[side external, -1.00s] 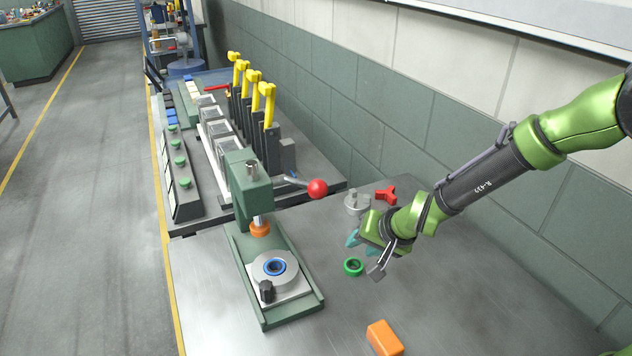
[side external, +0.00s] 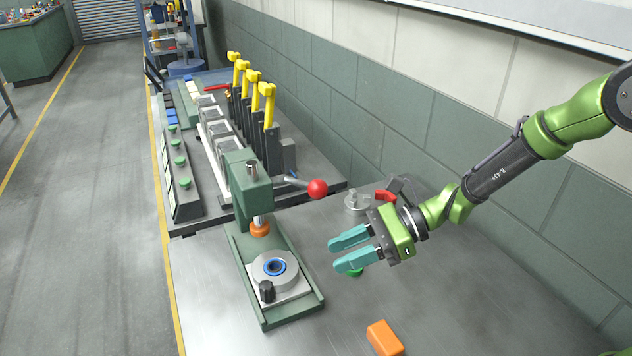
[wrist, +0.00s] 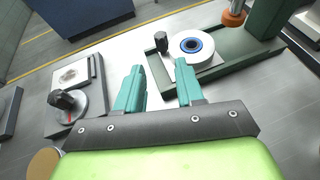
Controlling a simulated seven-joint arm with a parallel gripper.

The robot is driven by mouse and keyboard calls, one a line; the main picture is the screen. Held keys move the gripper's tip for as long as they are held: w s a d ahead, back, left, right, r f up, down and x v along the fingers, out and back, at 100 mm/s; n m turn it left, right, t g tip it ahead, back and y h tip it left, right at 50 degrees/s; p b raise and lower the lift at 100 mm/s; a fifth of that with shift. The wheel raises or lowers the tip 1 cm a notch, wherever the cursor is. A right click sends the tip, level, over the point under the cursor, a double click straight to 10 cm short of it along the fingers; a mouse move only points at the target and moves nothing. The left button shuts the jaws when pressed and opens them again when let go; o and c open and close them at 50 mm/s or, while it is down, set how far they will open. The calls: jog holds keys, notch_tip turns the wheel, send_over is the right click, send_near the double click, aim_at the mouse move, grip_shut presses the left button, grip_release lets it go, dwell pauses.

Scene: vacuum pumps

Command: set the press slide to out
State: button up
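The green press (side external: 250,195) stands on the metal table, with an orange-tipped ram (side external: 260,228) and a red-ball lever (side external: 317,188). Its slide (side external: 292,292) is a pale plate on the green base, bearing a round die with a blue ring and a black knob (side external: 267,291). The die sits toward the near end, in front of the ram. My gripper (side external: 333,254) is open and empty, right of the press and apart from it. In the wrist view the slide's black knob (wrist: 161,42) and die (wrist: 192,58) show beyond my spread teal fingers (wrist: 158,67).
An orange block (side external: 384,338) lies near the front. A grey knobbed part (side external: 357,203) and a red part (side external: 385,194) stand behind my gripper. Yellow-handled levers (side external: 268,105) stand at the back.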

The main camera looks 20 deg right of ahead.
aim_at(269, 284)
jog(key=x, duration=1.4)
jog(key=shift+f, duration=0.15)
grip_shut()
